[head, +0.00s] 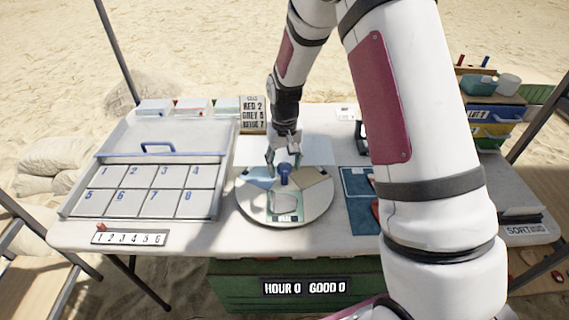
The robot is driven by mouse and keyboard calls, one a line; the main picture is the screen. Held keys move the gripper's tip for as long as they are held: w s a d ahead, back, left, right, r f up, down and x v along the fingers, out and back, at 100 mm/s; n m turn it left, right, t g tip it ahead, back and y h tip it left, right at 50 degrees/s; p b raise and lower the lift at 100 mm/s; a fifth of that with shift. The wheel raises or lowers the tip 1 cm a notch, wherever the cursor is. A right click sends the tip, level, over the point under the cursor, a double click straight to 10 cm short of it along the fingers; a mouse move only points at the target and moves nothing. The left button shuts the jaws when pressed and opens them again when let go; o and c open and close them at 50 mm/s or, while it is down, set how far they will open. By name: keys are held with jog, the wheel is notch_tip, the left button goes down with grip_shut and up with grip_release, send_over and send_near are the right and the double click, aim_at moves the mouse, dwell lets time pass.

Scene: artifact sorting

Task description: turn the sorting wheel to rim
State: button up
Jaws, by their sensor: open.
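The sorting wheel (250,205) is a round, pale disc lying on the table in front of my arm. It carries several wedge-shaped sectors, one blue and one tan, and a blue knob (284,174) stands near its middle. A greenish-framed light piece (286,205) lies on its front part. I cannot read any "rim" label on it. My gripper (282,163) points down over the back part of the wheel, close to the knob. Its jaws are open. I cannot tell whether a finger touches the knob.
A tray with numbered cells (148,187) fills the table's left side. A number strip (130,239) lies at the front left. A sign (252,114) stands behind the wheel. A blue mat (357,190) lies right of it, partly hidden by my arm. Coloured bins (490,115) stand at right.

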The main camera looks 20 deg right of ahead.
grip_shut()
